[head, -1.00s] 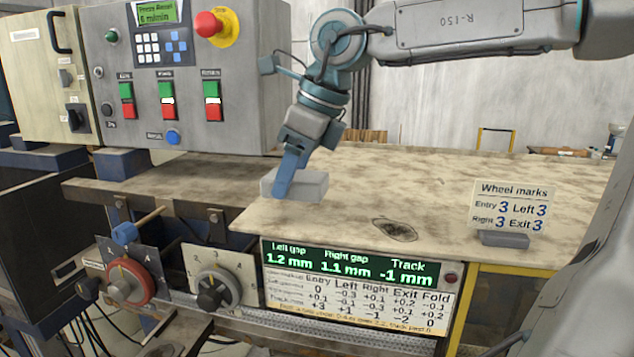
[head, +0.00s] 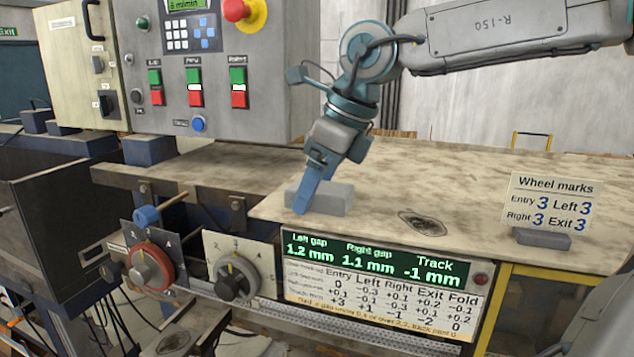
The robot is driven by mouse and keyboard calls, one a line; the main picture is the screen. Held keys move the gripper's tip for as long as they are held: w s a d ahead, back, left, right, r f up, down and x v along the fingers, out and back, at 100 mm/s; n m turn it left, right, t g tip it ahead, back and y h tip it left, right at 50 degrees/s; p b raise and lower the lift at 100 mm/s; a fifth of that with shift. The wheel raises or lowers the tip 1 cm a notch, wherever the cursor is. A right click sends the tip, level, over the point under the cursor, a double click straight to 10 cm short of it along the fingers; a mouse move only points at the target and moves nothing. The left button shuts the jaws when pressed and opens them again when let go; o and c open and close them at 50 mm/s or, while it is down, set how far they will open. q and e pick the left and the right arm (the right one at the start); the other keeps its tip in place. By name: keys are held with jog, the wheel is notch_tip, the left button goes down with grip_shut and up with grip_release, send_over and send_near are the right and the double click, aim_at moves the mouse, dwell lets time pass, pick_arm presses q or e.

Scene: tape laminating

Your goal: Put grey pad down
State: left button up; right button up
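The grey pad (head: 333,198) is a flat grey block at the front left of the wooden tabletop (head: 470,195). It appears to rest on the wood, near the table's front edge. My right gripper (head: 303,207) comes down over it from the upper right. Its blue finger covers the left part of the pad's front. Only one finger shows clearly, so I cannot tell whether the gripper is shut on the pad or open around it. My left gripper is not in view.
A sign reading "Wheel marks" (head: 555,195) stands on the table at the right. A dark knot (head: 423,223) marks the wood. A control box (head: 190,85) with a red stop button (head: 236,10) stands behind. A gap display (head: 375,258) and two dials hang below the front edge.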

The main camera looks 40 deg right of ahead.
aim_at(332, 186)
jog(key=shift+d, duration=0.25)
jog(key=shift+r, duration=0.4)
jog(key=b+v, duration=0.1)
jog(key=v, duration=0.4)
pick_arm(q)
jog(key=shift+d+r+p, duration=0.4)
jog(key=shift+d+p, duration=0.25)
jog(key=shift+p, duration=0.3)
pick_arm(e)
jog(key=v, duration=0.6)
jog(key=shift+s+r, duration=0.2)
jog(key=shift+r, duration=0.05)
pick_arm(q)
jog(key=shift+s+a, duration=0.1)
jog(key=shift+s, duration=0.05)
